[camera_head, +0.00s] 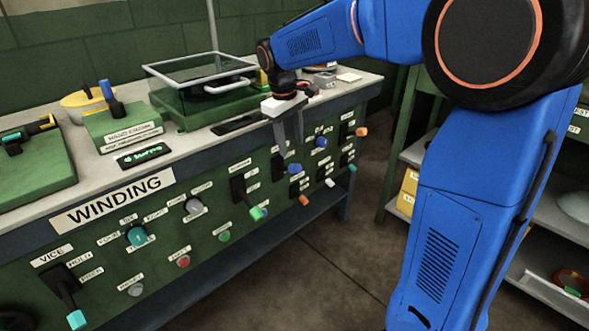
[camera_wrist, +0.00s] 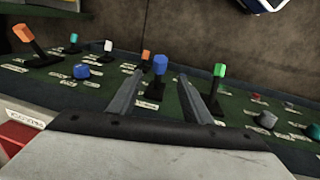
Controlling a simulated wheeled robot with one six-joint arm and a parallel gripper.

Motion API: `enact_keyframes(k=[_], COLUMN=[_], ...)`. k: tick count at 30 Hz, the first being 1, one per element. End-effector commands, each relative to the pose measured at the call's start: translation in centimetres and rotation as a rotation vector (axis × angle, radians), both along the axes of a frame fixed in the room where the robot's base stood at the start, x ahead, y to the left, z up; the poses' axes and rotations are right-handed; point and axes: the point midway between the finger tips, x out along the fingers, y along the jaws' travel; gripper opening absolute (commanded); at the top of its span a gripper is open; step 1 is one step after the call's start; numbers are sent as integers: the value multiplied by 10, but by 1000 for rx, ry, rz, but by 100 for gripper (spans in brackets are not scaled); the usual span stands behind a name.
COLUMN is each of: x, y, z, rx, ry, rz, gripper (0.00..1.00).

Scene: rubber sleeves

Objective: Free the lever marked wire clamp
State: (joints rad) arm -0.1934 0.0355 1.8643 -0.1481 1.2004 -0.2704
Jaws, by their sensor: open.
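Several levers with coloured tips stand out from the green front panel (camera_head: 212,212). Their small labels are too blurred to read, so I cannot tell which one is marked wire clamp. My gripper (camera_head: 289,143) is open and empty, its fingers pointing down at the panel's right half. A blue-tipped lever (camera_head: 294,169) is just below the fingertips. In the wrist view this blue-tipped lever (camera_wrist: 160,66) shows between the two fingers (camera_wrist: 160,82), apparently beyond them and not gripped. A green-tipped lever (camera_wrist: 219,71) is just right of the fingers there.
An orange-tipped lever (camera_head: 304,200), a white-tipped lever (camera_head: 330,182) and a blue knob (camera_head: 321,142) are close by. A green-tipped lever (camera_head: 258,213) is to the left. A glass-lidded green box (camera_head: 195,105) stands on the bench top. The floor (camera_head: 290,265) before the panel is clear.

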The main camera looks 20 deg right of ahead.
Motion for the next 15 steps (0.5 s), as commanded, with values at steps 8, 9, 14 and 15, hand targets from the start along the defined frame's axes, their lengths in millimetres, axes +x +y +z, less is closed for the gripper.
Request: enact_keyframes(k=[8, 9, 14, 15], x=[3, 3, 5, 6], y=[-7, -8, -11, -11], z=[-50, -57, -82, -87], rx=[-1, 0, 0, 0], ry=[3, 2, 2, 1], rz=[0, 0, 0, 0], gripper=[45, 45, 45, 45])
